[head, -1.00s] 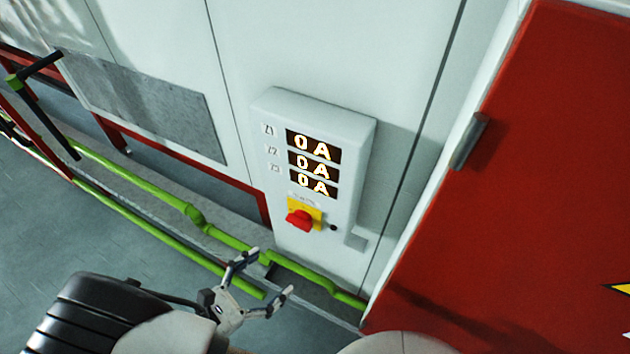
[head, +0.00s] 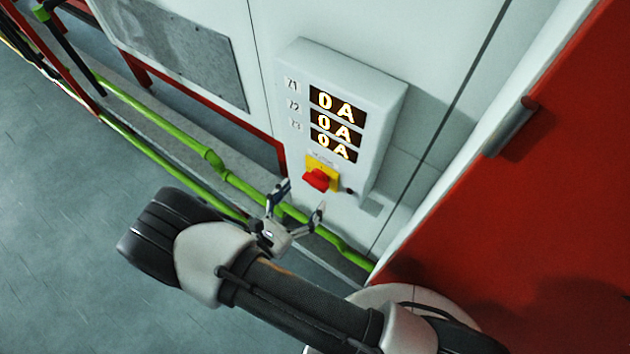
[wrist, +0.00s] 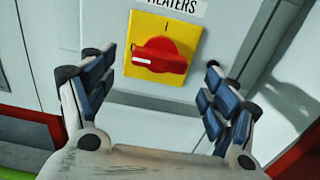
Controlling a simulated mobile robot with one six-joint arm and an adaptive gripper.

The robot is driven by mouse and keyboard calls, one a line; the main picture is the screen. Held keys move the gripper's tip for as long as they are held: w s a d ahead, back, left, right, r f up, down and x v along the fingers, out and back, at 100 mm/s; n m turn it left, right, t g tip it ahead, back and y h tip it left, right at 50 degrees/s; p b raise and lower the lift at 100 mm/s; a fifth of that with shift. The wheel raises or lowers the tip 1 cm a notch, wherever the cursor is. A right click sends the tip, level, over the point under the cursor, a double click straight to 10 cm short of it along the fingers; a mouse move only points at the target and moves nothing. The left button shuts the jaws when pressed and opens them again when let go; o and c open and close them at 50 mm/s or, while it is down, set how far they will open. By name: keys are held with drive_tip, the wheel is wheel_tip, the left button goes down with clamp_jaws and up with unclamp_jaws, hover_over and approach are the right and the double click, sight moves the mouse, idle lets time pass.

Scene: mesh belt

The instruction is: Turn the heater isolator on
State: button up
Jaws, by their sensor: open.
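The heater isolator is a red rotary knob (head: 317,180) on a yellow plate (head: 323,166), low on a pale wall box (head: 378,110). In the wrist view the red knob (wrist: 160,57) lies roughly crosswise on the yellow plate (wrist: 142,28), below a label ending "EATERS" and an "I" mark at the top. My gripper (head: 300,198) is open and empty, just below the knob in the head view. In the wrist view its two blue-padded fingers (wrist: 152,85) stand either side of and below the knob, apart from it.
Three displays (head: 336,122) on the box read 0 A. A small black knob (head: 349,191) sits right of the plate. Green pipes (head: 240,185) run low along the wall. A red door or panel (head: 530,210) is at the right. Grey floor (head: 70,210) is open at the left.

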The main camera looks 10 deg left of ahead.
sight(313, 186)
drive_tip(key=x, duration=0.5)
drive_tip(key=shift+w+d, duration=0.15)
drive_tip(key=shift+w, duration=0.25)
drive_tip(key=shift+c, duration=0.4)
drive_tip(key=c, duration=1)
